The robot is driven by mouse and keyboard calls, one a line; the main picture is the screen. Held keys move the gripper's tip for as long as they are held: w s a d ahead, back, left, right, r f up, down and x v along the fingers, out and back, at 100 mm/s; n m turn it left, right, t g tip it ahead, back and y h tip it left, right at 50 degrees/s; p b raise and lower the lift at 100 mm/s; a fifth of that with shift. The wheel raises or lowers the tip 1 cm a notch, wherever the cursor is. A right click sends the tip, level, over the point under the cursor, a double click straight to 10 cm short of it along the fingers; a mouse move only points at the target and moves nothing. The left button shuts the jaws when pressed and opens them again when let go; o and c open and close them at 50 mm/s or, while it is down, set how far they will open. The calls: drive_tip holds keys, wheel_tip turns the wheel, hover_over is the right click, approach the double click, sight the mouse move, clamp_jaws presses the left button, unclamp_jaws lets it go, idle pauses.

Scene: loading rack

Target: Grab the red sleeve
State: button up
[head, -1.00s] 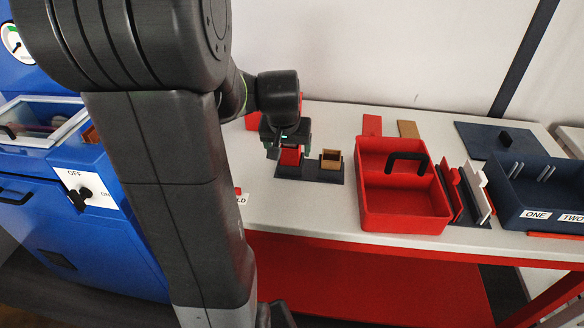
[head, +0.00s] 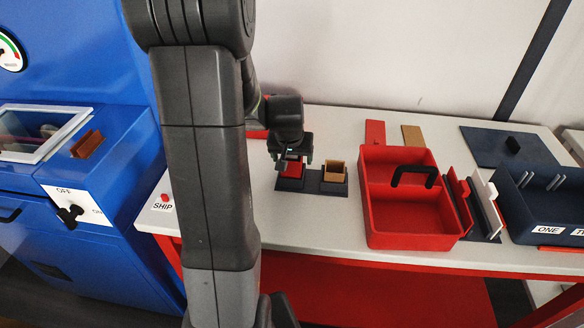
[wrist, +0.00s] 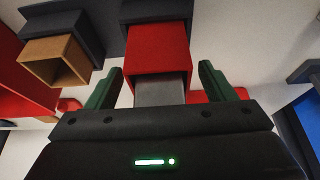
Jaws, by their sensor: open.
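The red sleeve (head: 291,169) stands on a dark holder (head: 312,184) on the table, and my gripper partly covers it in the head view. The wrist view shows the red sleeve (wrist: 158,52) as a square red tube with a grey inside. My gripper (head: 288,160) is at the sleeve. In the wrist view my gripper (wrist: 160,85) is open, with one green finger on each side of the sleeve's near end. Small gaps show between the fingers and the sleeve.
A brown sleeve (head: 334,171) stands on the same holder, close to the right. A red tote (head: 409,240) with a black handle stands further right. A blue bin (head: 560,205) is at the far right, and a blue machine (head: 110,170) at the left.

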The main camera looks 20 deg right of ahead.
drive_tip(key=c, duration=1.1)
drive_tip(key=shift+o, duration=0.2)
